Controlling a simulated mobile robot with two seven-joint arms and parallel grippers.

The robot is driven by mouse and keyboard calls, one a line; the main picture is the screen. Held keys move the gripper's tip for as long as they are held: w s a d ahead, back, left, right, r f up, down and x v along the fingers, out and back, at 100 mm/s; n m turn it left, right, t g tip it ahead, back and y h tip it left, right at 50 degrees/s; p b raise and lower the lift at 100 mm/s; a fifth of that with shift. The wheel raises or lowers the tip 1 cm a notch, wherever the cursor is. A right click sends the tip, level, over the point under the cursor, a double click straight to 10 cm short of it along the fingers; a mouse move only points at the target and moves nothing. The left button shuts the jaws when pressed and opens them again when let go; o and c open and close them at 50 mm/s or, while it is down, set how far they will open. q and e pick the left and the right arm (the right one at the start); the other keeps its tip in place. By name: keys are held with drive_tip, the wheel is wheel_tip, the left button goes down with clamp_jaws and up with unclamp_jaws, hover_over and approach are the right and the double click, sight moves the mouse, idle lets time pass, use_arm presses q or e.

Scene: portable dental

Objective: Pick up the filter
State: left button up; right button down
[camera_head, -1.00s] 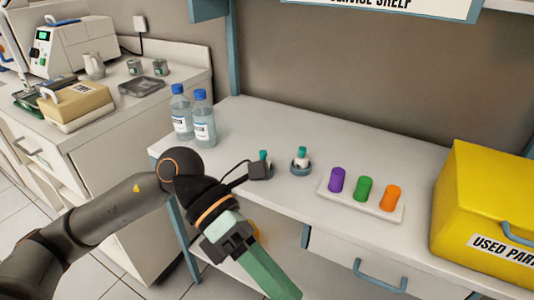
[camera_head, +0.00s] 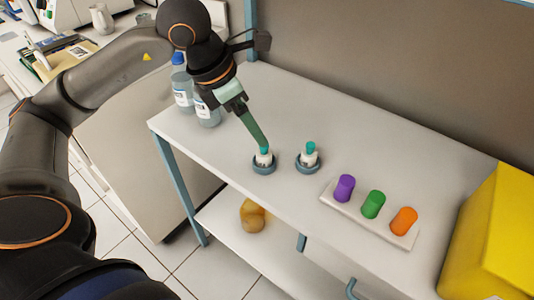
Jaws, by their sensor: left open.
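Two small white pieces with teal tops stand upright in round blue-grey holders on the shelf; they look like the filters. The left filter (camera_head: 264,158) is just below my left gripper (camera_head: 263,146), whose green fingers reach down to its teal top. The fingers hide part of that top, and I cannot tell whether they touch it. The gripper is open. The right filter (camera_head: 309,154) stands a short way to the right, clear of the gripper. My right gripper is not in view.
A white block holds a purple (camera_head: 344,188), a green (camera_head: 373,204) and an orange cylinder (camera_head: 403,221). A yellow box (camera_head: 490,240) stands at the right. Water bottles (camera_head: 182,85) stand close behind my left arm. A yellow-brown object (camera_head: 252,215) lies on the lower shelf.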

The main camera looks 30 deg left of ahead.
sight(264, 149)
use_arm(q)
drive_tip(key=x, duration=0.3)
drive_tip(key=shift+f, duration=0.3)
drive_tip(key=b+x, duration=0.1)
drive_tip(key=x, duration=0.3)
drive_tip(key=shift+s+a+f, duration=0.1)
drive_tip(key=shift+f, duration=0.05)
drive_tip(key=shift+w+f, duration=0.25)
drive_tip(key=shift+f, duration=0.3)
drive_tip(key=shift+c, duration=0.3)
clamp_jaws()
